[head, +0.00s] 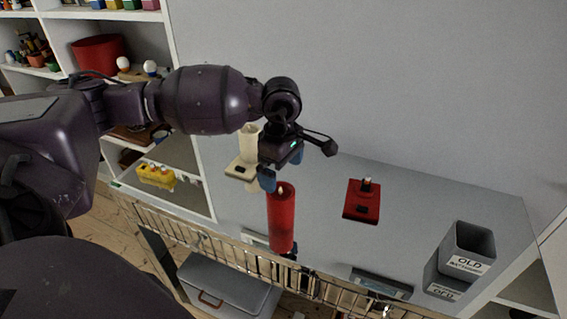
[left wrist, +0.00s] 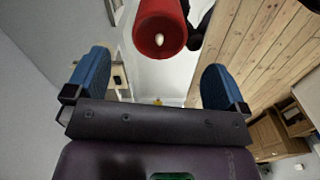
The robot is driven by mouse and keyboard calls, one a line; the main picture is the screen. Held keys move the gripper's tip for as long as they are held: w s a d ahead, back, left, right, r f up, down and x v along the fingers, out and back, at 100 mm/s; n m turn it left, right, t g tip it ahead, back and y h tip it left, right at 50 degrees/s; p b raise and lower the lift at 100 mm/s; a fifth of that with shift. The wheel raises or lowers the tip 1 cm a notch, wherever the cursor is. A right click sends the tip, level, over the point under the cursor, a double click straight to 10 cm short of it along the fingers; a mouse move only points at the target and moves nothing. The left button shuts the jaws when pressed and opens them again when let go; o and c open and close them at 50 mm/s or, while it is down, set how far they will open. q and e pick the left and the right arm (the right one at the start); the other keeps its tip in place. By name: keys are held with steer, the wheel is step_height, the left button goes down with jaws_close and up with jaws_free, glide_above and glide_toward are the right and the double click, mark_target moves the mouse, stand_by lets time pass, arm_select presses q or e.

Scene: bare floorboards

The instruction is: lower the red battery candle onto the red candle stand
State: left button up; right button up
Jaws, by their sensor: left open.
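The red battery candle (head: 281,222) is upright near the front edge of the grey worktop, apart from the stand. Its lower end is not clear, so I cannot tell what it rests on. The red candle stand (head: 361,205) sits on the worktop to its right, with a small upright piece on it. My left gripper (head: 281,171) is open, its blue fingers just above the candle's top. In the left wrist view the candle's red top with its pale flame tip (left wrist: 160,38) shows beyond and between the open fingers (left wrist: 155,85). My right gripper is not in view.
A cream candle (head: 249,141) on a cream stand (head: 241,172) is behind the left gripper. A grey bin marked OLD (head: 468,264) stands at the right. A metal rail (head: 262,263) runs along the front. The worktop around the red stand is clear.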

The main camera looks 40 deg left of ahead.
mark_target(282, 191)
arm_select(q)
step_height(282, 191, down, 7)
steer(key=shift+r+b, duration=0.1)
steer(key=shift+b, duration=1.1)
steer(key=shift+f+b, duration=0.4)
steer(key=shift+f, duration=0.65)
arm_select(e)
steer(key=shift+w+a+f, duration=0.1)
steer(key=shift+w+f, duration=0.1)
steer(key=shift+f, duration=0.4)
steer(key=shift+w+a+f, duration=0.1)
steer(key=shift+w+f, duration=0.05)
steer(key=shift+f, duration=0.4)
arm_select(q)
steer(key=c, duration=1.1)
steer(key=shift+o, duration=0.2)
steer(key=shift+r, duration=0.6)
steer(key=shift+r+p, duration=0.95)
steer(key=shift+r, duration=1)
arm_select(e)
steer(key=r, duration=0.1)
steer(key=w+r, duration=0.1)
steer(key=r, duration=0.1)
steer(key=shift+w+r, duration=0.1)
